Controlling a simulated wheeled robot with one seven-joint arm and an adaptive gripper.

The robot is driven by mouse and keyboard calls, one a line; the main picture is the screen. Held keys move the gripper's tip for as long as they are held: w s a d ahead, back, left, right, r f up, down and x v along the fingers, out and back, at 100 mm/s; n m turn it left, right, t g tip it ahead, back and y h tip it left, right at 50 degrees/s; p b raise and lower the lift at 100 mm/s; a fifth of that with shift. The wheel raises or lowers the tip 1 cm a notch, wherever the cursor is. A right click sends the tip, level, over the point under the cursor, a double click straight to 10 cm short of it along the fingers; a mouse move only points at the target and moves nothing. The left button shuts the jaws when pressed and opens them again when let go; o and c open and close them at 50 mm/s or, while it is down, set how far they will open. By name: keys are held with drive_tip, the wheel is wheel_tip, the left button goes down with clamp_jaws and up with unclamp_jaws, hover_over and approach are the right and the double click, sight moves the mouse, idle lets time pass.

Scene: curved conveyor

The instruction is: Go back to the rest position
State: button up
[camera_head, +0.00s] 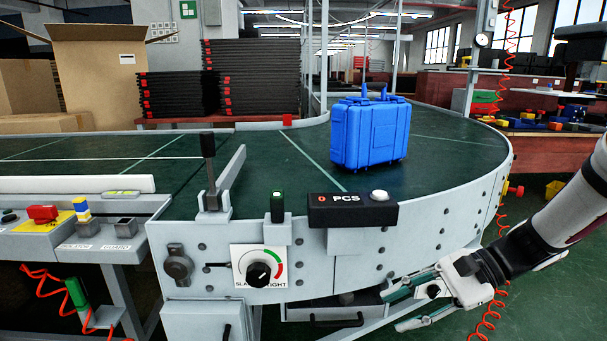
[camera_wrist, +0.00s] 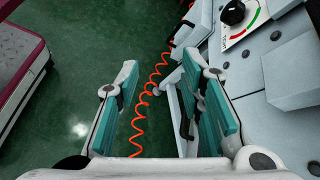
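My gripper (camera_head: 405,306) is at the lower right of the head view, beside the conveyor's front side panel and below its belt level. In the wrist view my gripper (camera_wrist: 160,110) has its two teal-padded fingers spread well apart, with nothing between them but the view down to the green floor. It is open and empty. My arm reaches in from the right edge of the head view. A blue case (camera_head: 370,133) stands upright on the curved belt, apart from my gripper.
The curved conveyor (camera_head: 455,211) fills the middle, with a dial (camera_head: 259,274), a lever (camera_head: 209,170) and a PCS counter box (camera_head: 352,210) along its near edge. Coiled red hoses (camera_head: 487,322) hang near my gripper. Open green floor (camera_head: 560,305) lies to the right.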

drive_tip(key=s+a+r+n+g+h, duration=0.1)
drive_tip(key=s+a+r+n+h, duration=0.2)
drive_tip(key=s, duration=0.5)
drive_tip(key=s+a+r+n+g+h, duration=0.1)
drive_tip(key=s+r+n+h, duration=0.3)
drive_tip(key=s, duration=0.4)
drive_tip(key=s+d+r+n+t+h, duration=0.15)
drive_tip(key=s+d+n+h, duration=0.3)
drive_tip(key=s, duration=0.65)
wheel_tip(320, 180, up, 36)
drive_tip(key=d+n+t+p, duration=0.1)
drive_tip(key=t+p, duration=0.3)
drive_tip(key=p, duration=3)
drive_tip(key=shift+d+p, duration=0.25)
drive_tip(key=shift+p, duration=0.1)
